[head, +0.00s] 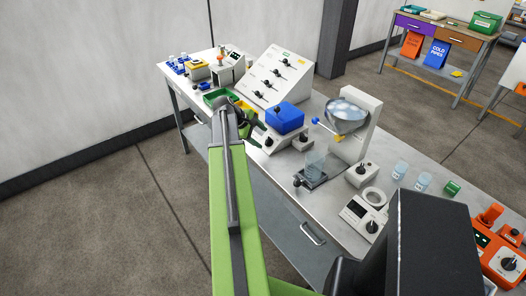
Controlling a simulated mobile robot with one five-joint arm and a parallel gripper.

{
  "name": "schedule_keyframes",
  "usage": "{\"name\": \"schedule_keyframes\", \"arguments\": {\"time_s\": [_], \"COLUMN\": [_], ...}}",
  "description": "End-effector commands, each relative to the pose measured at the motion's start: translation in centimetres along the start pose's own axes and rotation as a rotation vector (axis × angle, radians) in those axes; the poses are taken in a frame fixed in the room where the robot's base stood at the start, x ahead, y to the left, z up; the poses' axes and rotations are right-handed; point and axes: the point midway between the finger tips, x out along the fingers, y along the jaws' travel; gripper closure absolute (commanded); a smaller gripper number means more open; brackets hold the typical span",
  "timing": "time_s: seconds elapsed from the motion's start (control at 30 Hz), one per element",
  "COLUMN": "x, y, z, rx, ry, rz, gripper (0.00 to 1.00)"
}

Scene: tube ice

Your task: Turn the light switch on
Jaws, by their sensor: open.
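I cannot tell for certain which part is the light switch. A white sloped panel (277,76) with several black lever or knob switches stands at the back of the bench. Small white boxes with single black knobs stand on the bench too, one right of centre (361,174) and one beside the blue tub (302,141). My gripper (252,126) is at the end of my green arm, over the bench, in front of the panel and left of the blue tub. It is open and looks empty. My wrist hides part of the bench, and the fingertips are small and partly unclear.
The blue tub (285,117) sits on a white device close to my gripper. An orange device (500,258) stands at the bench's right end. The floor at left is clear.

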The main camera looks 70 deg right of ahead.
Motion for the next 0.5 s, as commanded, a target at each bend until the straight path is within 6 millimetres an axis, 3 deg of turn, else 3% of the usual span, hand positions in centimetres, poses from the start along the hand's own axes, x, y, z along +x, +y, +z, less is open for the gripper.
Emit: {"name": "schedule_keyframes", "arguments": {"time_s": [0.03, 0.17, 0.5], "x": [1.6, 3.0, 3.4], "y": [-0.3, -0.2, 0.0], "z": [-0.3, -0.1, 0.1], "rx": [0.001, 0.001, 0.001], "ry": [-0.001, -0.001, 0.000], "rz": [-0.001, -0.001, 0.000], "gripper": [0.40, 0.40, 0.40]}}
